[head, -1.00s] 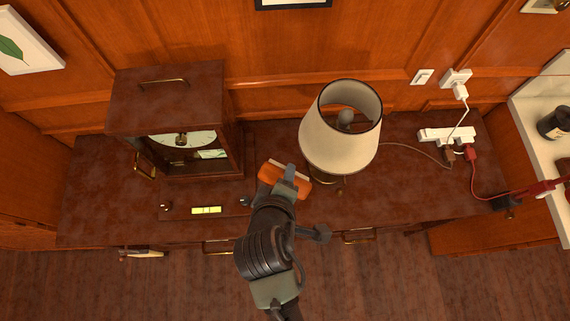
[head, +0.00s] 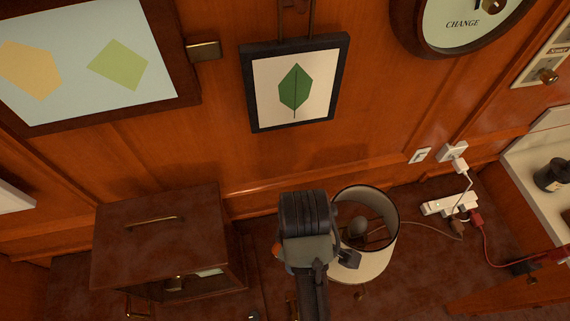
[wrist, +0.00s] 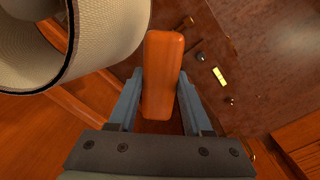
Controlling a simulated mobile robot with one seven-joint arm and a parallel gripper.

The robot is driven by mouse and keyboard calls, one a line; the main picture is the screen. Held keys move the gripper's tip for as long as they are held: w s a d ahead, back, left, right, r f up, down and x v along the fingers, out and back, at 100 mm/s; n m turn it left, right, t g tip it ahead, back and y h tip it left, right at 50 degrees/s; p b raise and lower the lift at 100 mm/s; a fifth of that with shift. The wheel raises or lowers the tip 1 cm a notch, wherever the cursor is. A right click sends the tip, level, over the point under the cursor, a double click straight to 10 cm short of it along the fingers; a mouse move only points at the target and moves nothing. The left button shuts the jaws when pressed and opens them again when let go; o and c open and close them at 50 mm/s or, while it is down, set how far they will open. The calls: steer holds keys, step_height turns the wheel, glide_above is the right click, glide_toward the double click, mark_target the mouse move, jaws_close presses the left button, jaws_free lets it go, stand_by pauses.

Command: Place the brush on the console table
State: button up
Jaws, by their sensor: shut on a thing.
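The brush has an orange body and sits between my gripper's fingers in the wrist view (wrist: 162,75). The brush appears to be held up, clear of the table top.
A lamp with a cream shade (head: 368,262) stands close to the right of my gripper. A wooden clock case (head: 160,235) stands at the left. A power strip (head: 449,204) with cords lies at the right.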

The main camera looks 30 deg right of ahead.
steer(key=f+b, duration=0.4)
steer(key=f, duration=0.3)
steer(key=f+b, duration=0.4)
steer(key=f, duration=0.4)
steer(key=f+b, duration=0.5)
steer(key=f, duration=0.3)
steer(key=shift+s+f, duration=0.15)
steer(key=shift+s, duration=0.1)
step_height(320, 180, down, 4)
steer(key=shift+f, duration=0.2)
jaws_close()
steer(key=o, duration=1.2)
jaws_free()
steer(key=shift+f, duration=0.1)
step_height(320, 180, up, 12)
